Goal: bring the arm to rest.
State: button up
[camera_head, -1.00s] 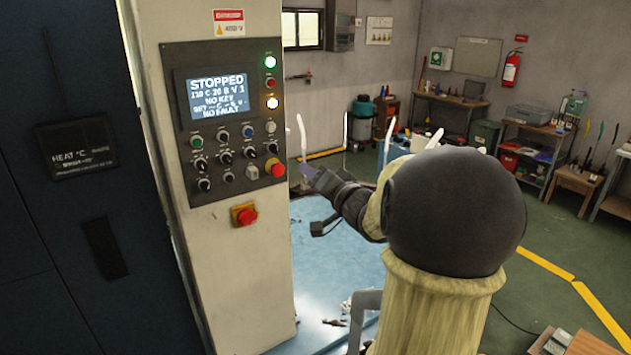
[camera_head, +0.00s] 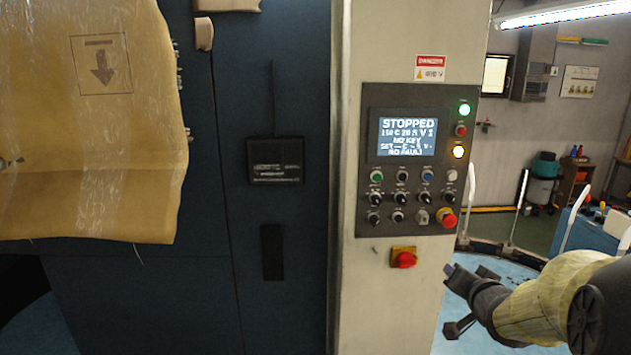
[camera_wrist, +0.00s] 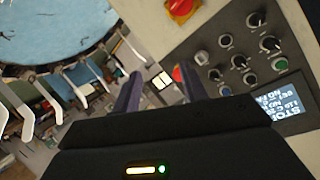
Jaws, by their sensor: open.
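My gripper (camera_head: 460,290) is at the lower right of the head view, at the end of my yellow-sleeved arm. It is in front of and to the right of the cream control column (camera_head: 385,310), apart from it. In the wrist view my gripper (camera_wrist: 160,85) shows two dark fingers spread apart with nothing between them. The control panel (camera_head: 365,150) reads STOPPED, NO KEY and NO FAULT on its screen (camera_head: 407,132). The panel also shows at the right of the wrist view (camera_wrist: 250,60).
The dark blue cabinet (camera_head: 270,80) and a brown wrapped sheet (camera_head: 90,200) fill the left.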

jog(key=s+a+f+n+g+y, duration=0.1)
jog(key=s+a+f+n+g, duration=0.6)
jog(key=s+a+f+g, duration=0.4)
jog(key=s+a+f, duration=0.4)
jog(key=s, duration=0.4)
jog(key=shift+a+f+y, duration=0.3)
jog(key=shift+a+f, duration=0.05)
jog(key=shift+a, duration=0.05)
jog(key=shift+c, duration=0.7)
